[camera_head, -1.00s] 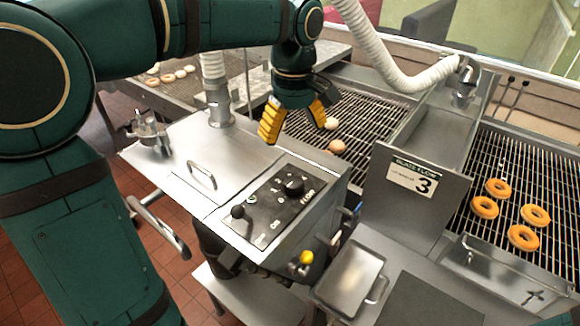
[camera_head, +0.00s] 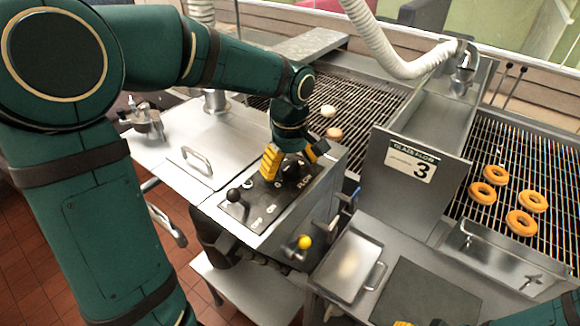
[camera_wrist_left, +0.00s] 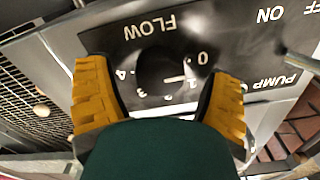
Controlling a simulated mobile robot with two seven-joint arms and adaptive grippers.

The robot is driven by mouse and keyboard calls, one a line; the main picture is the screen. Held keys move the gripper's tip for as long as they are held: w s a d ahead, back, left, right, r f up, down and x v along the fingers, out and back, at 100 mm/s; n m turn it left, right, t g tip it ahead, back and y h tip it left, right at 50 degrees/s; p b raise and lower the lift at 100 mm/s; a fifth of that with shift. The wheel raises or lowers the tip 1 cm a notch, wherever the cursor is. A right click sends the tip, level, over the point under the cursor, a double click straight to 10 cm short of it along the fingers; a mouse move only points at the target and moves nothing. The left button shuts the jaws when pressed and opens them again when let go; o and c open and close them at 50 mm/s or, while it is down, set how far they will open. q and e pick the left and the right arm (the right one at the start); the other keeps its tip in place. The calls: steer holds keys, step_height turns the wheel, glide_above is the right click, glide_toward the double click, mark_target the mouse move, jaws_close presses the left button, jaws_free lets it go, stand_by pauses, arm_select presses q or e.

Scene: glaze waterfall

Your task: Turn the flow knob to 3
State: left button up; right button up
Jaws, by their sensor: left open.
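The dark round flow knob (camera_wrist_left: 158,68) is on the black control panel (camera_wrist_left: 225,40), under the word FLOW and ringed by numbers. Its white pointer line appears to point near the 1. In the head view the knob (camera_head: 290,173) is partly hidden by my left gripper. My left gripper (camera_head: 294,160) is over the panel with its yellow fingers open, one on each side of the knob. In the wrist view the gripper (camera_wrist_left: 160,100) straddles the knob; contact cannot be told. A sign (camera_head: 412,163) reads 3. My right gripper (camera_head: 420,323) barely shows at the bottom edge.
A black-ball lever (camera_head: 233,196) stands on the panel's left part. A yellow ball handle (camera_head: 304,242) is below the panel front. A lidded steel tray (camera_head: 348,262) lies to the right. Orange doughnuts (camera_head: 482,193) sit on the right wire rack. A white hose (camera_head: 385,50) hangs above.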

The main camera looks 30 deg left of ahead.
arm_select(q)
steer(key=shift+f, duration=0.2)
steer(key=c, duration=1.3)
